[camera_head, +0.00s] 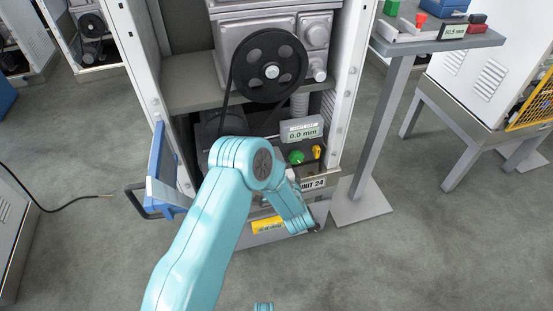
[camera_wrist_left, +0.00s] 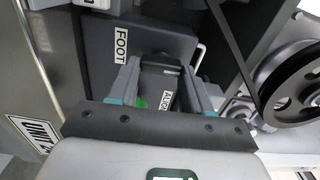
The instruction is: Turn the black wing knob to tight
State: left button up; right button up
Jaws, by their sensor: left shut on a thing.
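The knob's pointer and any tight mark cannot be made out. In the head view my left arm reaches in front of the machine's lower bay, and its own links hide the gripper and the knob. My right gripper cannot be made out.
A dark plate labelled FOOT (camera_wrist_left: 120,42) lies beside the fingers, with a belt pulley (camera_wrist_left: 290,85) at right. In the head view a green knob (camera_head: 296,157), a yellow knob (camera_head: 316,152) and a 0.0 mm readout (camera_head: 302,130) sit close by. A blue panel (camera_head: 165,170) stands left.

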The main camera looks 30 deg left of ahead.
pick_arm(q)
jog(key=shift+s+f+m, duration=0.1)
jog(key=shift+f+m, duration=0.05)
jog(key=shift+m, duration=0.15)
jog(key=o, duration=1.1)
jog(key=shift+c, duration=0.2)
jog(key=p+v, duration=0.3)
jog(key=v, duration=1.3)
jog(key=shift+s+d, duration=0.1)
